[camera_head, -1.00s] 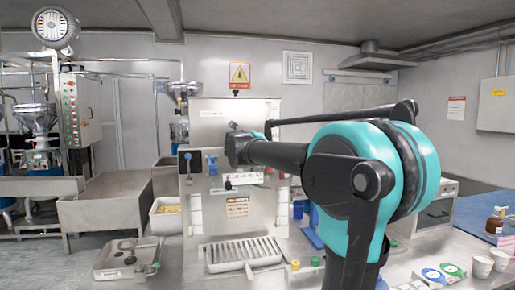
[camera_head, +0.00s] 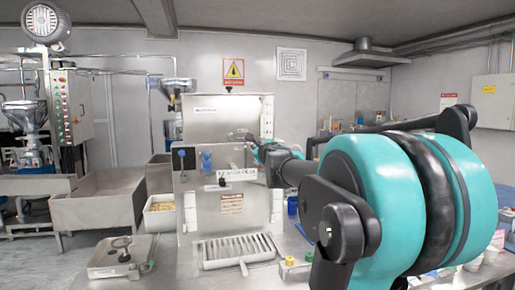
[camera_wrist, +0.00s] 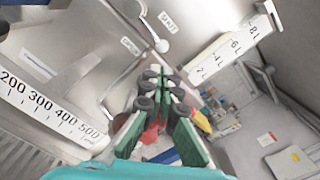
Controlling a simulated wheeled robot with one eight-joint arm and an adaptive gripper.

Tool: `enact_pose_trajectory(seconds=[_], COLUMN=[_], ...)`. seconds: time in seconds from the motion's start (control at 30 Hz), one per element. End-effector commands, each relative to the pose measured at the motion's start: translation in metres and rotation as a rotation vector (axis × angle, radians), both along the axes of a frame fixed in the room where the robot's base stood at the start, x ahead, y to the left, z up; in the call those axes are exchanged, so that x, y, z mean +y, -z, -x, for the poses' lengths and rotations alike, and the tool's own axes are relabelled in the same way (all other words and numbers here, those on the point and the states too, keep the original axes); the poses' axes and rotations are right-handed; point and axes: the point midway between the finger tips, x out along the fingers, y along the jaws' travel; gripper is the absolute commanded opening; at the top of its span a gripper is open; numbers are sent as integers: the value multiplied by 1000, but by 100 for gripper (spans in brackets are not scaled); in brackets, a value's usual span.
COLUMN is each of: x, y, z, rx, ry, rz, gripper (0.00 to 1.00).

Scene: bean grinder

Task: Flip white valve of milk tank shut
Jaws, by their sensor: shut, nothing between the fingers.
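The milk tank (camera_head: 225,118) is a tall stainless steel unit in the middle of the head view. In the wrist view, the white valve (camera_wrist: 151,32) is a short white lever with a rounded end, at the top on the steel face. A small "SHUT" label (camera_wrist: 168,22) is right of the lever, and another label (camera_wrist: 130,45) is left of its lower end. My gripper (camera_wrist: 160,82), with green pads and black tips, is shut and empty below the lever, apart from it in the picture. In the head view, my gripper (camera_head: 262,148) is at the tank's right side, its tips unclear.
A 200–500 scale (camera_wrist: 50,112) and a litre scale (camera_wrist: 228,47) flank my gripper in the wrist view. The slotted drip tray (camera_head: 240,250) lies before the tank. A grey tray (camera_head: 118,257) with tools is at left. My arm hides much of the right counter.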

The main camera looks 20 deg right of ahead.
Motion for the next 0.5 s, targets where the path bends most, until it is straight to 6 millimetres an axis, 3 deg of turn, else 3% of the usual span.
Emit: enact_pose_trajectory(seconds=[0.2, 0.5], x=[1, 1], y=[0, -1], z=[-33, -56], rx=[0, 0], ry=[-1, 0], rz=[1, 0], gripper=[0, 0])
